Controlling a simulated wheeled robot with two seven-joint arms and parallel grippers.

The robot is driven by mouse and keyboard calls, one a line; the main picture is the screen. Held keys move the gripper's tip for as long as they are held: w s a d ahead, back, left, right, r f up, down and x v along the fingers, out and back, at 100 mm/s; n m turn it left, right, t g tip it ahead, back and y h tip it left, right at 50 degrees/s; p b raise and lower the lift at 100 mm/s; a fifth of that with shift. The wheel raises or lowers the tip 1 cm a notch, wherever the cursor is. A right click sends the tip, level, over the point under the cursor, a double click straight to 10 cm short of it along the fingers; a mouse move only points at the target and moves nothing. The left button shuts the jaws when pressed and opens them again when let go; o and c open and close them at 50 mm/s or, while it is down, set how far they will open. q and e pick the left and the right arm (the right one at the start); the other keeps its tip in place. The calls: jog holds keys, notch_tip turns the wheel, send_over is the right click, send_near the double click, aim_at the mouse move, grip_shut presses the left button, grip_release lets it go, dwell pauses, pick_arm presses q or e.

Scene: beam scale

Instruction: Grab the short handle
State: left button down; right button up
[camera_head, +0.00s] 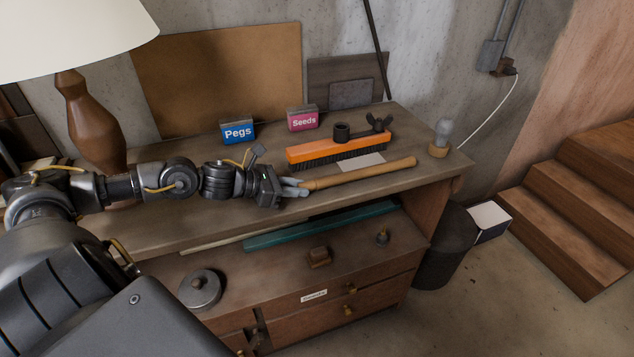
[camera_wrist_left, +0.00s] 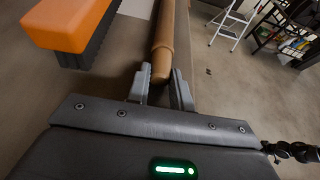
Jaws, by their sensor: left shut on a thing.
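A short wooden handle (camera_head: 365,173) lies along the front of the workbench top. In the wrist view the handle (camera_wrist_left: 163,40) runs away from me, its near rounded end between my fingers. My left gripper (camera_head: 296,187) is shut on that end; its grey fingers (camera_wrist_left: 161,92) sit on either side of it. An orange brush head (camera_head: 338,147) with dark bristles lies just behind the handle, with a black socket and a wing nut on top. It also shows at the upper left of the wrist view (camera_wrist_left: 68,24). My right gripper is not in view.
A Pegs box (camera_head: 238,132) and a Seeds box (camera_head: 303,118) stand behind. A lamp (camera_head: 92,125) is at the left, a small bulb-like object (camera_head: 441,137) at the right end. A white card (camera_head: 361,161) lies between brush and handle. A dark rod (camera_head: 377,50) leans on the wall.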

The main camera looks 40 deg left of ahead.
pick_arm(q)
jog(key=shift+r, duration=0.3)
jog(key=r, duration=0.1)
jog(key=b, duration=0.1)
jog(key=r+b, duration=0.1)
jog(key=shift+d+r, duration=0.25)
jog(key=shift+r, duration=0.1)
jog(key=s+d+r, duration=0.3)
jog(key=d+r, duration=0.6)
jog(key=d, duration=0.4)
jog(key=shift+r+p, duration=0.3)
jog(key=shift+p, duration=0.15)
